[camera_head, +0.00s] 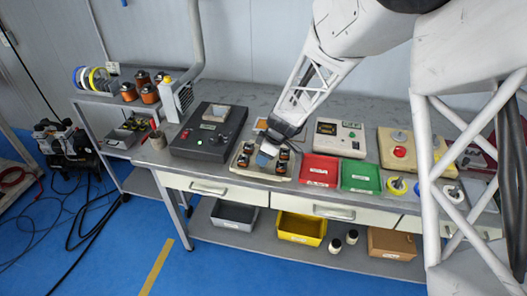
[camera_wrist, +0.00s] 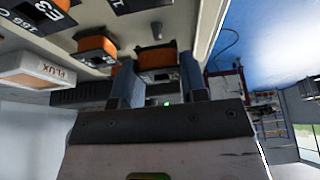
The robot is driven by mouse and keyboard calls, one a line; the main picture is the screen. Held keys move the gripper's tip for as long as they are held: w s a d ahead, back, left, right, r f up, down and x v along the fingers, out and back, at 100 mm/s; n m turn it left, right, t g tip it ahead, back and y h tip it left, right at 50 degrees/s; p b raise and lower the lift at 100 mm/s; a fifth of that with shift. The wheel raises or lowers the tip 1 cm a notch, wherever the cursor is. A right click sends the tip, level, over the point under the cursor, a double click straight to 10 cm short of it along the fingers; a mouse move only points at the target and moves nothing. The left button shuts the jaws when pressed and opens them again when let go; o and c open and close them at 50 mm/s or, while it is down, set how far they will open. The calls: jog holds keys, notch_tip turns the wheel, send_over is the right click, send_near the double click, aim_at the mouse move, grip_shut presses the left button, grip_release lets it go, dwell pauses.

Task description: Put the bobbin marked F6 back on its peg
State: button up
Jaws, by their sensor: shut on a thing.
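My gripper (camera_head: 267,150) is low over a beige bobbin tray (camera_head: 240,170) on the bench. In the wrist view its two fingers (camera_wrist: 157,66) are shut on an orange-wound bobbin (camera_wrist: 157,56) with dark flanges. The mark on this bobbin is not readable, so I cannot tell whether it is F6. A short dark peg (camera_wrist: 157,30) shows just beyond the bobbin, apart from it in the picture. The underside of the held bobbin is hidden.
A white box marked FLUX (camera_wrist: 35,70) is beside the tray. A black control box (camera_head: 207,133) stands left of the tray; red (camera_head: 319,170) and green (camera_head: 360,176) bins stand to its right. Several orange bobbins (camera_head: 150,93) are on the left shelf.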

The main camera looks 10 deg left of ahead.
jog(key=shift+f, duration=0.3)
jog(key=shift+f, duration=1.1)
dwell(0.5)
jog(key=o, duration=1)
jog(key=shift+r, duration=0.1)
jog(key=shift+v, duration=3.85)
